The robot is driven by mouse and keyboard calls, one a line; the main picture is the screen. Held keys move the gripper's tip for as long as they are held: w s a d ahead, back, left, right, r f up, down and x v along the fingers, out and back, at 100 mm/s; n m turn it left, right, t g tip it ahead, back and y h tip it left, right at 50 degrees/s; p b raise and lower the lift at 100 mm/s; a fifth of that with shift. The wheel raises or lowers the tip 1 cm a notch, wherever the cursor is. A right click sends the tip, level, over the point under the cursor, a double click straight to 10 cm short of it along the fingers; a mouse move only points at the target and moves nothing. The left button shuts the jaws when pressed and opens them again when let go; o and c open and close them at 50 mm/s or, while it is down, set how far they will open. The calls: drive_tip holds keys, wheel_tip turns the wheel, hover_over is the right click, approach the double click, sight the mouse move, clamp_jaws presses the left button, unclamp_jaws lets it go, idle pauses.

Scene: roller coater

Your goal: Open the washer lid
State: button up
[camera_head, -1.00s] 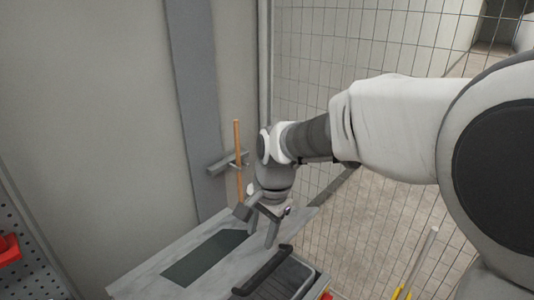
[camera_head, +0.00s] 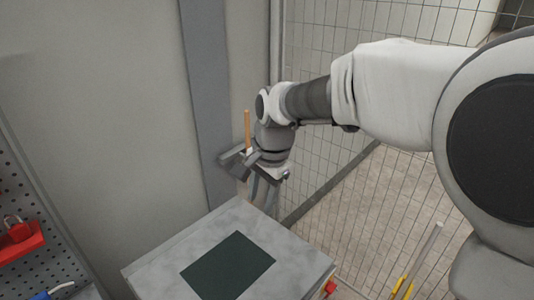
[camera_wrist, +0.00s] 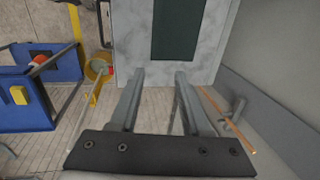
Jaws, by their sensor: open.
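The washer lid (camera_head: 190,241) is a pale grey mottled panel with a dark rectangular window. In the head view it lies flat on top of the washer (camera_head: 314,286), apparently shut. In the wrist view, the lid (camera_wrist: 131,40) fills the top middle, beyond my fingertips. My gripper (camera_head: 258,186) is behind and above the lid's far edge, close to the wall post. Its two fingers (camera_wrist: 160,76) are apart with nothing between them. I cannot tell whether a fingertip touches the lid's edge. No handle shows on the lid.
A wooden stick (camera_head: 247,130) stands close beside my gripper, near a grey bracket. A wire mesh fence (camera_head: 335,130) is at the right. A pegboard with a red holder (camera_head: 20,240) is at the left. A blue cart (camera_wrist: 42,98) shows in the wrist view.

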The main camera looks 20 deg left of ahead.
wheel_tip(320, 180, up, 7)
drive_tip(key=w+a, duration=0.1)
drive_tip(key=a, duration=0.1)
drive_tip(key=shift+a, duration=0.4)
idle(0.3)
drive_tip(key=shift+r, duration=0.1)
idle(0.4)
